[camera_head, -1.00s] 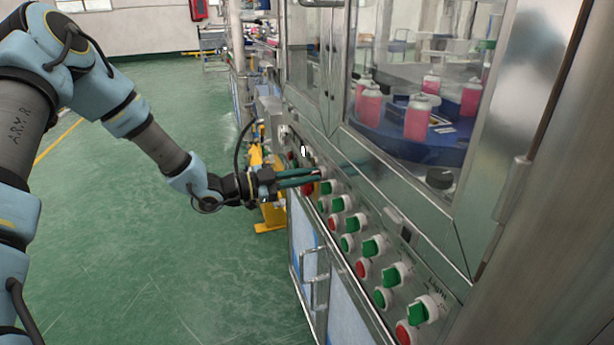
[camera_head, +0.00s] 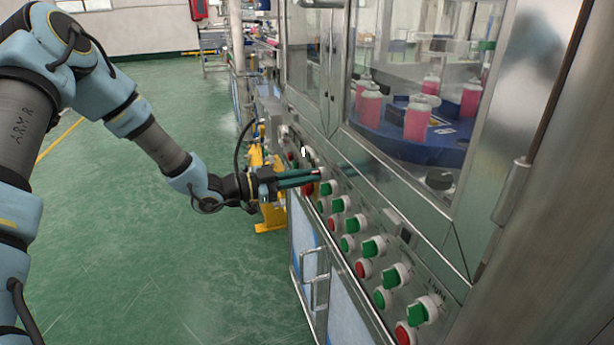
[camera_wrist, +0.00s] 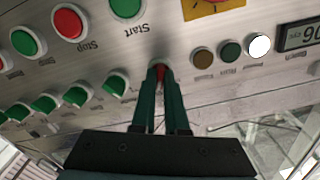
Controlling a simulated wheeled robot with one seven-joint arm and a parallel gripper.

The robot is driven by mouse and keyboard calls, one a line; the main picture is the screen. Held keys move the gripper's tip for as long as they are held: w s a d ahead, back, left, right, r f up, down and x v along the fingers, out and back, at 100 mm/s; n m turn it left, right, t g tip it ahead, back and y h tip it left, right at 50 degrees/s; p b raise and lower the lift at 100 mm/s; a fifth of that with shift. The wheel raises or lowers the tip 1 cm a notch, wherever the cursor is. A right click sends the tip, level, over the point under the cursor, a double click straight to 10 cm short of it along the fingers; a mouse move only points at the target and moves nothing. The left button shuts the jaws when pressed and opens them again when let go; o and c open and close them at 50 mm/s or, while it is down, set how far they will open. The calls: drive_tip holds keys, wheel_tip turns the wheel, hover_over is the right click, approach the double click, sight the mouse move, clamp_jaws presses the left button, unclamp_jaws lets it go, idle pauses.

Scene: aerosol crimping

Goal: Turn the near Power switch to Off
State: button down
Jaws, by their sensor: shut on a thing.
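My gripper (camera_head: 312,177) reaches level from the left to the slanted steel panel of the machine. In the wrist view its two green fingers (camera_wrist: 158,80) are closed on a red switch knob (camera_wrist: 159,71), which matches the place of the Power switch. Its label is hidden, and the fingers cover most of the knob, so its exact angle is hard to tell. A green Start button (camera_wrist: 126,5) and a red Stop button (camera_wrist: 69,22) sit beside it.
Several green rotary switches, one at the near end (camera_head: 422,310), line the panel with red and green buttons. In the wrist view, small lamps (camera_wrist: 230,52) and a display (camera_wrist: 300,35) lie to the right. Open green floor (camera_head: 190,270) is left of the machine.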

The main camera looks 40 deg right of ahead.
drive_tip(key=shift+n+p, duration=1.35)
drive_tip(key=shift+n, duration=3.65)
drive_tip(key=c, duration=0.9)
unclamp_jaws()
drive_tip(key=shift+c, duration=0.2)
drive_tip(key=b+v, duration=0.2)
drive_tip(key=v, duration=0.9)
drive_tip(key=shift+d, duration=0.1)
